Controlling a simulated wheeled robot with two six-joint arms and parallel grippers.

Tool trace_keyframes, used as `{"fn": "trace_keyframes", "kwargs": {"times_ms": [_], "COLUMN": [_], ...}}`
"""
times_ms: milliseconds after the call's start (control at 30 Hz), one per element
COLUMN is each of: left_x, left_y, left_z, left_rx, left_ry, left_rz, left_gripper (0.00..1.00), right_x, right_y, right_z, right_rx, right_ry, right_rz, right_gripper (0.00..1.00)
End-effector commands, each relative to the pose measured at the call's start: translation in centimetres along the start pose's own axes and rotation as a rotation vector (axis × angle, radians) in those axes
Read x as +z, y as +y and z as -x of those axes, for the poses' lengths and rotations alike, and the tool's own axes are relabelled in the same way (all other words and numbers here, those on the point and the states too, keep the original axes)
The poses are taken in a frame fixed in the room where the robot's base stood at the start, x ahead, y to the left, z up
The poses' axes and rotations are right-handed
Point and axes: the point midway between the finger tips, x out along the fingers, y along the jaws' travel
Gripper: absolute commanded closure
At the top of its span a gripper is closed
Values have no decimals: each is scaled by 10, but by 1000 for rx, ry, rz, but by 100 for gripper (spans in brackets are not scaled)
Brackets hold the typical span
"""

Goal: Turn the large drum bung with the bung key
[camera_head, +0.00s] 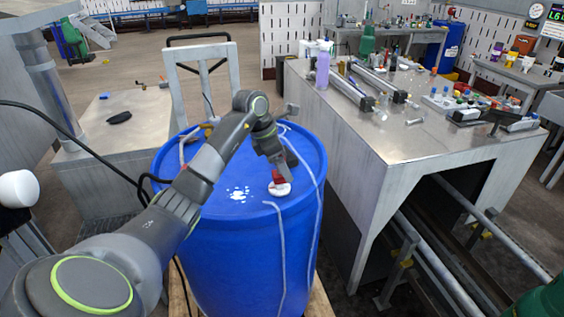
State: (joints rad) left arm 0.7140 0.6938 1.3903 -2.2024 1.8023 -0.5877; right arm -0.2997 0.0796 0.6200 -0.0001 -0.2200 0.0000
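A blue drum (230,250) stands upright in the middle of the view. On its lid, right of centre, sits a round white piece (281,189), which looks like the large bung. A small red piece (278,176) stands on it; I cannot tell whether this is the bung key. My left gripper (285,174) comes in from the left and points down close over the red piece. A grey finger shows beside it, but the grip itself is too small and partly hidden to tell. My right gripper is not in view.
A brownish tool-like item (203,128) lies at the lid's back edge. White marks (240,193) show on the lid. A hand truck frame (203,55) stands behind the drum. A cluttered metal bench (400,165) is to the right, and a low metal table (125,132) to the left.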

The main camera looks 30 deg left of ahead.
Motion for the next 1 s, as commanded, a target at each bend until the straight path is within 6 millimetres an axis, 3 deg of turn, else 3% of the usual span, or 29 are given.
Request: {"fn": "trace_keyframes", "kwargs": {"times_ms": [1000], "left_x": [0], "left_y": [0], "left_z": [1], "left_rx": [1], "left_ry": [-1], "left_rz": [-1], "left_gripper": [60], "right_x": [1], "right_y": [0], "right_z": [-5], "right_rx": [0], "right_ry": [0], "right_rz": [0], "right_gripper": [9]}}
